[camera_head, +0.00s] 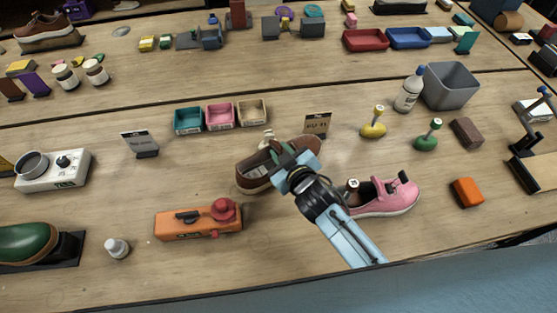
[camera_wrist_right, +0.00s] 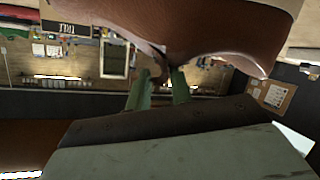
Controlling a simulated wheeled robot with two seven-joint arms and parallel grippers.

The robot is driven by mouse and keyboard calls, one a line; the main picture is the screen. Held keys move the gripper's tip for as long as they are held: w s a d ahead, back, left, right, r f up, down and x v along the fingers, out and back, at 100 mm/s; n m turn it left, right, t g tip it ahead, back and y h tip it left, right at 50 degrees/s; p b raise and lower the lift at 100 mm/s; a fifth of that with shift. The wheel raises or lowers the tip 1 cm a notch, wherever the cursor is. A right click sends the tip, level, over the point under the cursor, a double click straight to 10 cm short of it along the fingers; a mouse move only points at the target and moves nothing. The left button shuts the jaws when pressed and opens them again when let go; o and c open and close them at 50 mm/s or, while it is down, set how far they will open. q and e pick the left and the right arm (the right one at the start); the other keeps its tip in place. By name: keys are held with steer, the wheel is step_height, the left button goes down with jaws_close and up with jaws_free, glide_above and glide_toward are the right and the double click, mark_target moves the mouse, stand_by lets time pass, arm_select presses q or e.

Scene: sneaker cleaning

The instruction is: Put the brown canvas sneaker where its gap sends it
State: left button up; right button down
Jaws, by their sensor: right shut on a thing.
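The brown canvas sneaker (camera_head: 252,178) is near the middle of the front table in the head view, with its white-edged sole at the lower left. My right gripper (camera_head: 287,163) is shut on it from the front right and covers part of its side. In the right wrist view the sneaker's brown side (camera_wrist_right: 215,25) fills the top, and the two greenish fingers (camera_wrist_right: 160,90) reach up to it. I cannot tell whether the sole touches the table. A dark card (camera_head: 140,143) and a brown card (camera_head: 317,124) stand behind it, left and right. My left gripper is not in view.
A pink sneaker (camera_head: 387,197) lies right of my arm. An orange box (camera_head: 180,225) with a red knob is at the front left. Teal (camera_head: 188,121), pink (camera_head: 220,117) and tan (camera_head: 252,112) trays stand behind.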

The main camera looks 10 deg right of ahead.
steer(key=shift+f+b, duration=0.3)
steer(key=shift+f, duration=1.3)
steer(key=shift+f, duration=0.1)
steer(key=c, duration=1.7)
jaws_free()
steer(key=shift+f, duration=0.15)
steer(key=o, duration=0.4)
steer(key=shift+o, duration=0.2)
